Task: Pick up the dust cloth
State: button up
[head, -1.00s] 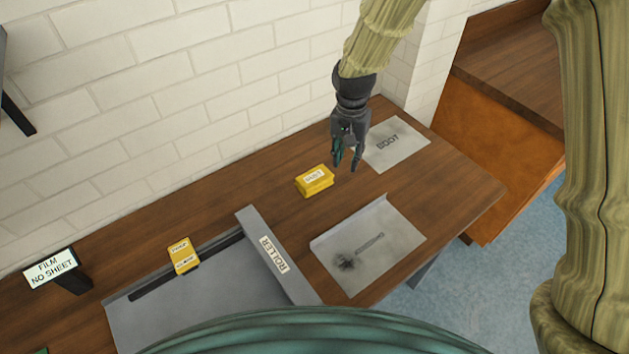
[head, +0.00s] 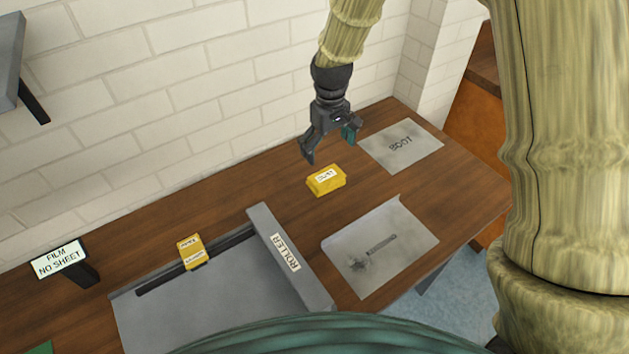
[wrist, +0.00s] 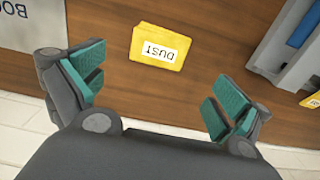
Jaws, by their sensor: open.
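The dust cloth (head: 326,180) is a folded yellow block with a white label. It lies on the wooden table between the roller tray and the boot sheet. In the wrist view the cloth (wrist: 158,48) shows the label "DUST" and lies beyond the fingertips, roughly midway between them. My gripper (head: 331,150) is open and empty, above and behind the cloth on the wall side. In the wrist view its teal finger pads (wrist: 155,90) are spread wide, and nothing is between them.
The grey roller tray (head: 220,315) with a raised edge stands left of the cloth, with another yellow labelled block (head: 191,252) on it. The brick wall (head: 180,120) is close behind.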

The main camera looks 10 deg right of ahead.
aim_at(327, 177)
jog(key=shift+f+p, duration=1.65)
jog(key=shift+f, duration=3.7)
jog(key=c, duration=0.8)
